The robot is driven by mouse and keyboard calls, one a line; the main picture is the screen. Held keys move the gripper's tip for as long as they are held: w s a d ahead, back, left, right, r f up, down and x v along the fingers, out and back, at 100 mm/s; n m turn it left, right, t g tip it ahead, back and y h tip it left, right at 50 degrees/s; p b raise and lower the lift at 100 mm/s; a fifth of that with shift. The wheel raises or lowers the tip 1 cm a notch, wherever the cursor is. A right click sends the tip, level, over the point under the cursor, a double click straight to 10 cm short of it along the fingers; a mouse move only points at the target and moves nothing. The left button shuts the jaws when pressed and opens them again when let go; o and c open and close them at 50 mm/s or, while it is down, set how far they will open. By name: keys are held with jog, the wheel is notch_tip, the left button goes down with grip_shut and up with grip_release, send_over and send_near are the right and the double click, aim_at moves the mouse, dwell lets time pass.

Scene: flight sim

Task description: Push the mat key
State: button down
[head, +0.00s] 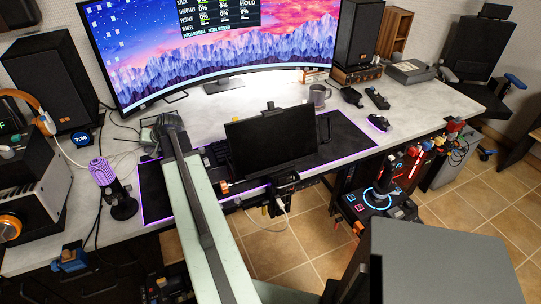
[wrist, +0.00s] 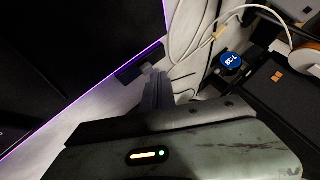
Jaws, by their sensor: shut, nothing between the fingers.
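The black desk mat (head: 155,205) lies on the pale desk with a glowing purple edge. In the wrist view, the mat (wrist: 50,60) fills the left side. A small dark box (wrist: 130,73) sits at the mat's lit edge, close to my fingertips; I cannot make out a key on it. My gripper (head: 158,137) is shut and empty over the back left of the mat. In the wrist view, my gripper's fingers (wrist: 156,90) point toward the desk beside the box. I cannot tell whether they touch it. My arm hides part of the mat in the head view.
A black screen (head: 272,140) stands over the mat, right of my arm. A purple microphone (head: 104,174) is at left. A round blue clock (wrist: 231,62), white cables (wrist: 182,48) and a speaker (head: 55,78) are near my gripper. A large curved monitor (head: 210,45) stands behind.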

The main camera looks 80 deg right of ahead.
jog(key=shift+f+b, duration=0.45)
dwell(0.4)
jog(key=shift+r, duration=0.15)
jog(key=shift+r+p, duration=0.8)
jog(key=shift+p, duration=0.15)
notch_tip(320, 180, up, 6)
jog(key=p, duration=0.6)
